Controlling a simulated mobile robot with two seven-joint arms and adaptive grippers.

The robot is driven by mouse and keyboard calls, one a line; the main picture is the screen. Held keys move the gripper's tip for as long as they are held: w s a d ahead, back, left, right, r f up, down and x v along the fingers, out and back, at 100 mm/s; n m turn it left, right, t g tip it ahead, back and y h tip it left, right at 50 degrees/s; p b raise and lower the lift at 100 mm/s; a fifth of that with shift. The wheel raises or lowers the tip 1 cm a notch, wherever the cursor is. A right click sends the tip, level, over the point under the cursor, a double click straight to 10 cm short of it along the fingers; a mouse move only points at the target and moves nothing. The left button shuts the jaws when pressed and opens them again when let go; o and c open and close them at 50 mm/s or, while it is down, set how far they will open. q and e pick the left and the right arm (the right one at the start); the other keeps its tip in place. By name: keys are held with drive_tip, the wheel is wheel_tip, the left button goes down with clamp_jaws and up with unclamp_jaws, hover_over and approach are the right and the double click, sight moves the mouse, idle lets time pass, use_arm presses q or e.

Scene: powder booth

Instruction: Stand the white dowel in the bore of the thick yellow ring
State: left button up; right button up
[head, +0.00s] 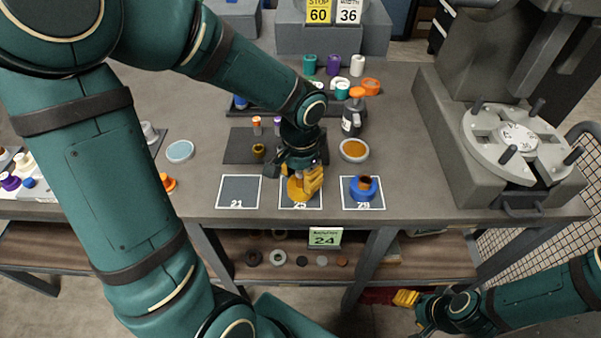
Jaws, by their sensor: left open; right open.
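The thick yellow ring (296,193) lies on the square marked 25 near the front edge of the table. My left gripper (303,182) points down right over it, its yellow fingers covering part of the ring. It is open. A small pale piece shows between the fingers above the ring; it may be the white dowel, but the fingers hide most of it and I cannot tell whether it sits in the bore. A white cylinder (357,65) stands upright at the back of the table. My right gripper (407,299) is open and empty, low beyond the front edge.
A blue ring (359,192) with a brown dowel in it is on the square to the right. The square marked 21 (238,192) is empty. A dark-grey bottle (353,117) and a dish of orange powder (354,150) stand behind. A grey machine (500,140) fills the right.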

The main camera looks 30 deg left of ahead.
use_arm(q)
wheel_tip(320, 180, up, 12)
drive_tip(key=shift+r, duration=0.1)
idle(0.5)
